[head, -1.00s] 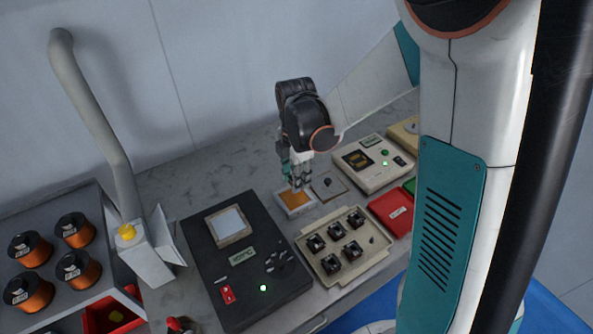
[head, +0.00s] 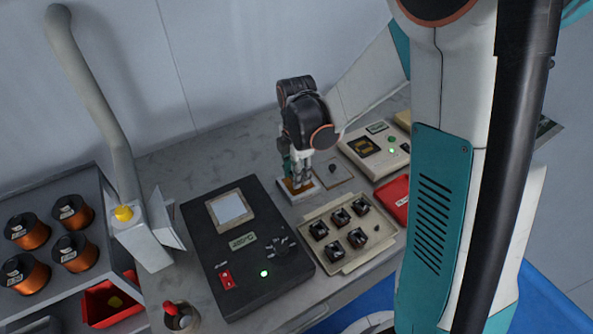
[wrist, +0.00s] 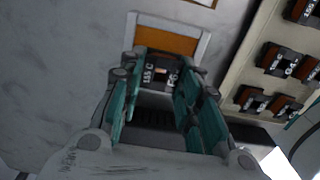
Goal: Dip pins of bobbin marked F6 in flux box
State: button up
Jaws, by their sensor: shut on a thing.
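My gripper (wrist: 158,100) is shut on a small dark bobbin (wrist: 160,74) with white lettering, seen in the wrist view between the teal fingers. The lettering reads "155 C" and what looks like "F6", partly covered by a finger. The flux box (wrist: 166,42) is a white-rimmed tray with an orange-brown inside. In the head view my gripper (head: 297,178) points down over the flux box (head: 312,190), low at it. The bobbin is hidden there. I cannot tell whether its pins touch the flux.
A beige tray (head: 319,266) holding several black bobbins stands just right of the flux box. A black solder unit (head: 205,265) with a square pot is at left. A small plate (head: 345,180), a beige tester (head: 361,165) and a red box (head: 386,193) lie to the right.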

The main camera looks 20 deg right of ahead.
jog(key=shift+f+b, duration=0.7)
jog(key=shift+f, duration=0.1)
jog(key=shift+r, duration=0.1)
dwell(1.4)
jog(key=shift+r+p, duration=2.05)
jog(key=shift+r, duration=0.7)
